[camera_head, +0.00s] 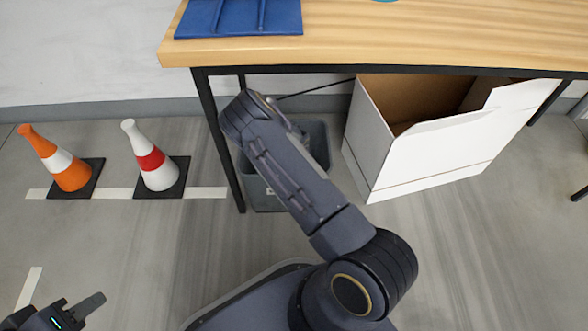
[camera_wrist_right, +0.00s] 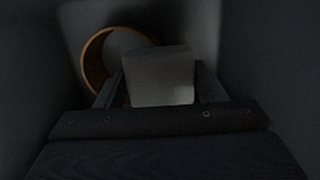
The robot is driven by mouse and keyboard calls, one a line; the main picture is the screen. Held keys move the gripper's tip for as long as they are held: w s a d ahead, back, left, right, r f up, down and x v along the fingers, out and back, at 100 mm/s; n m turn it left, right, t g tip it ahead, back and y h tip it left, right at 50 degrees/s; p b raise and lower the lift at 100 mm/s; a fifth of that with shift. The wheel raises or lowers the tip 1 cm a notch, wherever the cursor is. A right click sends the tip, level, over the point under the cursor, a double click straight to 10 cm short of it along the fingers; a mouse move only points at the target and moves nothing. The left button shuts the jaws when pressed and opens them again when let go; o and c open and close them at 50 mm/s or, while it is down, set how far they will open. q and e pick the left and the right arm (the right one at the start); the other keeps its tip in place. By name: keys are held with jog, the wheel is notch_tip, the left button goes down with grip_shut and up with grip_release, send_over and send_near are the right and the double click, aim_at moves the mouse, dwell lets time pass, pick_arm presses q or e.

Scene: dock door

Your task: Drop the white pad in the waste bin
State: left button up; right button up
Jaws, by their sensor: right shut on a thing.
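The grey waste bin (camera_head: 318,145) stands on the floor under the table, partly hidden behind my right arm. My right gripper (camera_wrist_right: 160,84) is down between dark walls, apparently inside the bin. It is shut on the white pad (camera_wrist_right: 162,72), a pale block between its two fingers. The head view does not show the pad or the right fingers. My left gripper (camera_head: 66,304) is at the bottom left corner of the head view, with its fingers apart and nothing seen between them.
An orange-brown ring (camera_wrist_right: 97,62) lies behind the pad. A white box (camera_head: 430,152) stands right of the bin. Orange (camera_head: 40,145) and white-red (camera_head: 135,140) cones stand left of the table leg.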

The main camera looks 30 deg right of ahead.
jog(key=shift+f, duration=0.45)
jog(key=o, duration=0.9)
jog(key=shift+r, duration=0.1)
jog(key=r+p, duration=0.1)
jog(key=r, duration=0.1)
jog(key=r+p, duration=0.1)
jog(key=r, duration=0.2)
jog(key=r+p, duration=0.2)
jog(key=shift+s+a+r, duration=0.25)
jog(key=shift+s+r, duration=0.1)
jog(key=shift+s, duration=0.05)
jog(key=shift+s+r, duration=0.1)
jog(key=shift+r, duration=0.3)
